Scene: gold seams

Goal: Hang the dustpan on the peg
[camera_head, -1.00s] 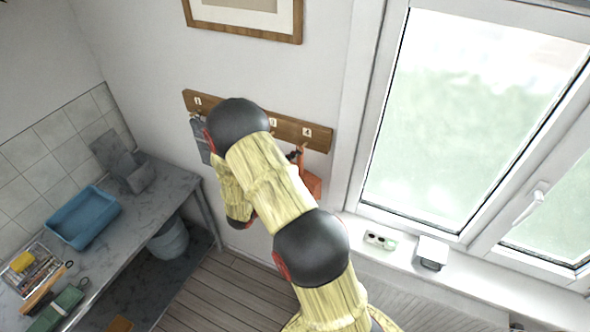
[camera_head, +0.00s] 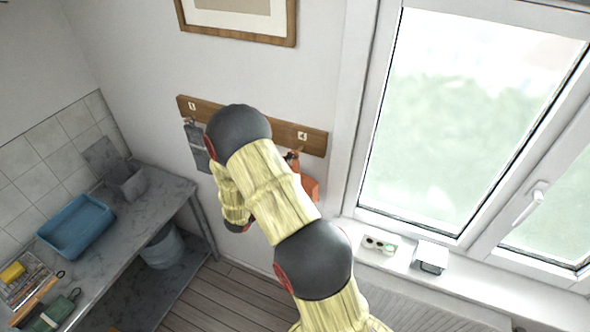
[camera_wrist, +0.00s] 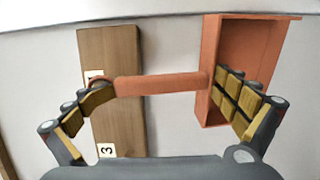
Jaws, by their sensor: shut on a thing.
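The orange dustpan (camera_wrist: 205,125) is in my gripper (camera_wrist: 165,100) in the wrist view. Its rounded handle (camera_wrist: 160,86) runs crosswise between the two fingers, with one finger at the handle's end and the other against the pan. In the head view part of the dustpan (camera_head: 310,189) shows beyond my arm, just below the right end of the wooden peg board (camera_head: 255,127). The board also shows behind the handle in the wrist view (camera_wrist: 121,60), with label 3 near its lower end. My arm hides the board's middle in the head view. I cannot make out a free peg.
A grey item (camera_head: 197,145) hangs under label 1. The window (camera_head: 470,120) and its sill, with small objects (camera_head: 430,257), are at the right. A bench with a blue tray (camera_head: 76,226) and tools stands at the left, a bucket (camera_head: 163,247) below.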

